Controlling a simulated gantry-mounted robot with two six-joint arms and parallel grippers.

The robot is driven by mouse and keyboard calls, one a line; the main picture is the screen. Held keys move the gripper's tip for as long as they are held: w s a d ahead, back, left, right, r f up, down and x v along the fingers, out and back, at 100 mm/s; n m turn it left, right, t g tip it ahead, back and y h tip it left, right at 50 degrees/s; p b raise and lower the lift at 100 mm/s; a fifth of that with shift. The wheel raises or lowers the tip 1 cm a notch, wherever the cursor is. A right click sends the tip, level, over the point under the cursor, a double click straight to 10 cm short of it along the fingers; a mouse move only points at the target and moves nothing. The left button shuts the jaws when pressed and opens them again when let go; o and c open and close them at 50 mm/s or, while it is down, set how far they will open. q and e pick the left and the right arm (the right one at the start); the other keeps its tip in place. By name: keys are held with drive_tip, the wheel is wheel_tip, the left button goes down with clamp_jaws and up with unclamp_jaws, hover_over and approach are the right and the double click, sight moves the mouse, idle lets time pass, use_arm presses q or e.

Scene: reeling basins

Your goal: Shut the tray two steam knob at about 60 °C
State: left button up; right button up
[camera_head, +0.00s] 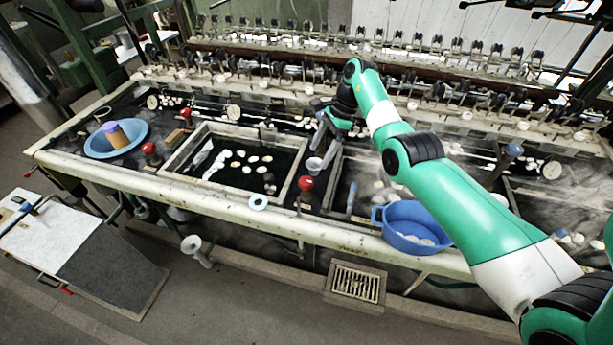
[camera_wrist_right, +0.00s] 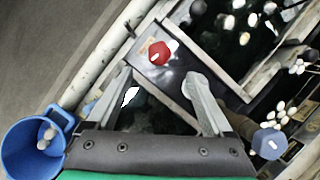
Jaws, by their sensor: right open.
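A red knob (camera_head: 305,183) stands on the divider right of the cocoon-filled basin, near the front; it also shows in the right wrist view (camera_wrist_right: 160,53), ahead of the fingers. A second red knob (camera_head: 149,148) stands left of that basin. No label shows which tray each serves. My right gripper (camera_head: 325,145) is above the divider, behind the nearer red knob. Its fingers (camera_wrist_right: 165,95) are open, empty and apart from the knob. A blue-grey knob (camera_wrist_right: 268,143) lies right of the fingers in the right wrist view. No readable temperature shows. My left gripper is out of view.
A framed basin (camera_head: 166,170) holds white cocoons in dark water. A blue tub (camera_head: 378,218) with cocoons sits at the front edge, right of the gripper. Steam drifts at right.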

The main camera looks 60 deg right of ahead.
sight(306, 180)
drive_tip(key=b+x, duration=0.3)
drive_tip(key=x, duration=0.7)
drive_tip(key=shift+a+f, duration=0.1)
drive_tip(key=shift+f, duration=0.05)
drive_tip(key=shift+c, duration=0.3)
clamp_jaws()
drive_tip(key=shift+r+p, duration=0.2)
drive_tip(key=shift+p, duration=0.25)
drive_tip(key=m+p, duration=0.2)
drive_tip(key=p, duration=0.2)
drive_tip(key=m+h+p, duration=0.1)
drive_tip(key=p, duration=0.3)
drive_tip(key=m+t+h+p, duration=0.1)
drive_tip(key=m+p, duration=0.1)
drive_tip(key=p, duration=0.3)
drive_tip(key=shift+a+r+m, duration=0.15)
drive_tip(key=shift+r+m, duration=0.1)
drive_tip(key=shift+m, duration=0.05)
drive_tip(key=shift+f+m+h+p, duration=0.3)
drive_tip(key=shift+m+p, duration=0.7)
drive_tip(key=shift+p, duration=0.3)
